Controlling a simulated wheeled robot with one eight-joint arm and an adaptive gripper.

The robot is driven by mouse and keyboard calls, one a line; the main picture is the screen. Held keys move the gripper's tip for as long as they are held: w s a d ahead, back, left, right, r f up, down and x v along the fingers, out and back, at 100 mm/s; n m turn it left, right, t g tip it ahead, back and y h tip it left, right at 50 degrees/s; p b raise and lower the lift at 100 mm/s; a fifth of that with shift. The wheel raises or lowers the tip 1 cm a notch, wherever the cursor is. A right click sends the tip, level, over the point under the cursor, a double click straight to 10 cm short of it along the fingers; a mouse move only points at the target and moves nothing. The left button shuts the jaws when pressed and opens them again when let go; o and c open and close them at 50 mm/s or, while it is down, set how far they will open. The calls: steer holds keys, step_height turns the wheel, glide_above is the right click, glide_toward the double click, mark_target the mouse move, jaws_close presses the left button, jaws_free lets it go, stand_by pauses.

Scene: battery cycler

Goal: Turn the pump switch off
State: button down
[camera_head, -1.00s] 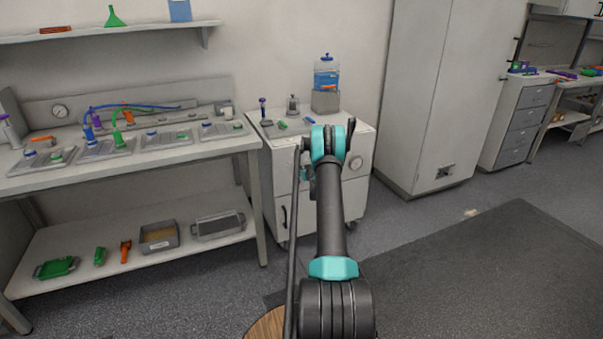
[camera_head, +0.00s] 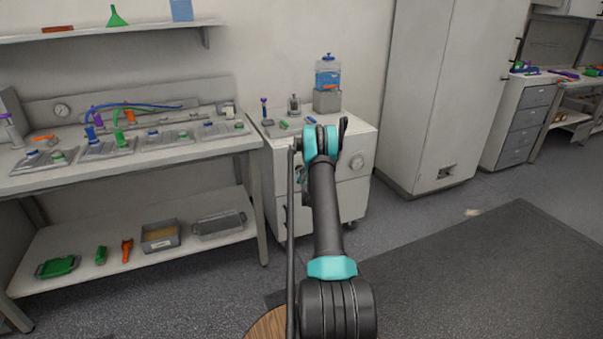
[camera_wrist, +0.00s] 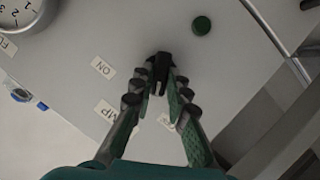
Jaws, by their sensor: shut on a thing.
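In the wrist view my gripper (camera_wrist: 162,88) is shut on the black pump switch (camera_wrist: 160,68), with a finger on either side of its lever. The switch sits on a pale grey panel (camera_wrist: 235,75). An "ON" label (camera_wrist: 103,67) lies to its left, and a label ending in "MP" (camera_wrist: 104,111) is below that. A third label (camera_wrist: 166,121) between the fingers is partly covered and I cannot read it. In the head view the white cabinet (camera_head: 352,190) stands behind my arm, which hides the switch and most of my gripper.
A green round button (camera_wrist: 201,25) and a dial gauge (camera_wrist: 20,10) are on the same panel. A water jug (camera_head: 328,73) and small items stand on the cabinet top. A workbench (camera_head: 190,150) is at the left; a tall cabinet (camera_head: 435,90) is at the right.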

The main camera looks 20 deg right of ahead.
steer(key=c, duration=1.5)
jaws_free()
steer(key=v, duration=1.2)
